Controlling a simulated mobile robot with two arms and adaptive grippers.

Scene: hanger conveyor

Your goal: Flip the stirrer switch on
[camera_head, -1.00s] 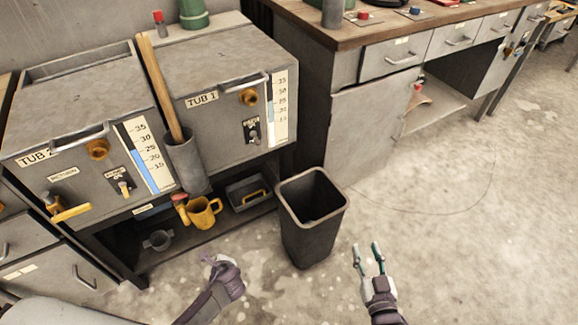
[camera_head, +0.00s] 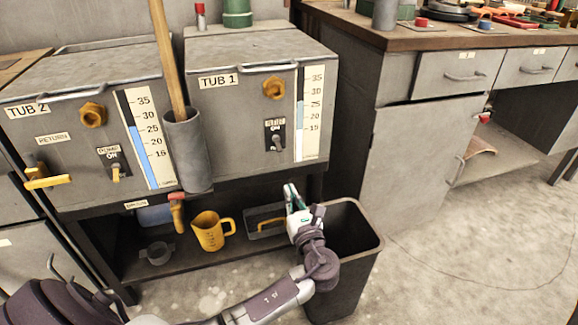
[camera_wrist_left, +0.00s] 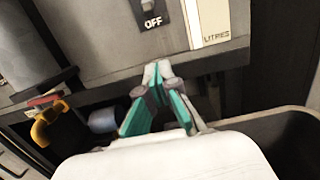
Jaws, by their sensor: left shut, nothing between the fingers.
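The stirrer switch (camera_head: 276,141) is a small grey toggle on a dark plate, on the front of the TUB 1 box (camera_head: 233,120). Its lever seems to point down, but it is small. In the left wrist view the plate (camera_wrist_left: 153,20) shows at the top edge, with the word OFF readable and its upper part cut off. My left gripper (camera_head: 290,190) has green-and-grey fingers, shut and empty. It is below the switch, near the tub's lower edge. In the left wrist view its fingertips (camera_wrist_left: 157,68) meet below the OFF label. My right gripper is out of view.
A dark bin (camera_head: 362,250) stands right beside my left gripper. A tube (camera_head: 187,150) holding a wooden-handled tool hangs left of the switch. The shelf below holds a yellow jug (camera_head: 211,231). TUB 2 (camera_head: 70,150) has a separate pump switch (camera_head: 115,165).

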